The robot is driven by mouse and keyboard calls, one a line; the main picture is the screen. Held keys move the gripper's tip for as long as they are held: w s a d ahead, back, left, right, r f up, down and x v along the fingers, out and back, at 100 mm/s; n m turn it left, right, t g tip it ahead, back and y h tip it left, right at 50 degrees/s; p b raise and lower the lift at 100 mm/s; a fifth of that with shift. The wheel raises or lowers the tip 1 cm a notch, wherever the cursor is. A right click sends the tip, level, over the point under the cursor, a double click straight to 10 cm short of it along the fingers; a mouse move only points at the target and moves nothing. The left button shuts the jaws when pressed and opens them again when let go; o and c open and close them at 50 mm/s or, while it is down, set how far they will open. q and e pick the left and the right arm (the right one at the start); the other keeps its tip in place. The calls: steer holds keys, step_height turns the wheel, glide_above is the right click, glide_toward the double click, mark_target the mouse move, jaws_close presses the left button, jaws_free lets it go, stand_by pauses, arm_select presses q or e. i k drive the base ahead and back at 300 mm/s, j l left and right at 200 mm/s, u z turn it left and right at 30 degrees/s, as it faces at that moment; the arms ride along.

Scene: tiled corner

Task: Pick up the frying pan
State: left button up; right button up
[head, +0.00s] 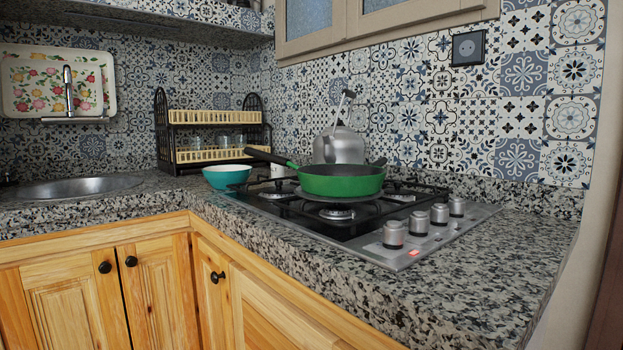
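A green frying pan (342,182) sits on the gas stove (374,245), over a front burner. Its dark handle (268,157) points to the left and a little back, above the counter by the teal bowl. A small dark grip shows at the pan's right rim. The inside of the pan is mostly hidden by its wall. Neither my left nor my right gripper is in the head view.
A silver kettle (339,146) stands close behind the pan. A teal bowl (227,176) is left of the stove, under the handle's end. A dish rack (209,140) stands in the corner. Stove knobs (419,223) line the right side. The right counter end (500,285) is clear.

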mark_target(324, 180)
steer(key=z, duration=0.5)
steer(key=i+j+z, duration=0.1)
steer(key=j+z, duration=0.15)
steer(key=i+j+z, duration=0.1)
steer(key=j+z, duration=0.35)
steer(key=j, duration=0.2)
steer(key=i, duration=0.05)
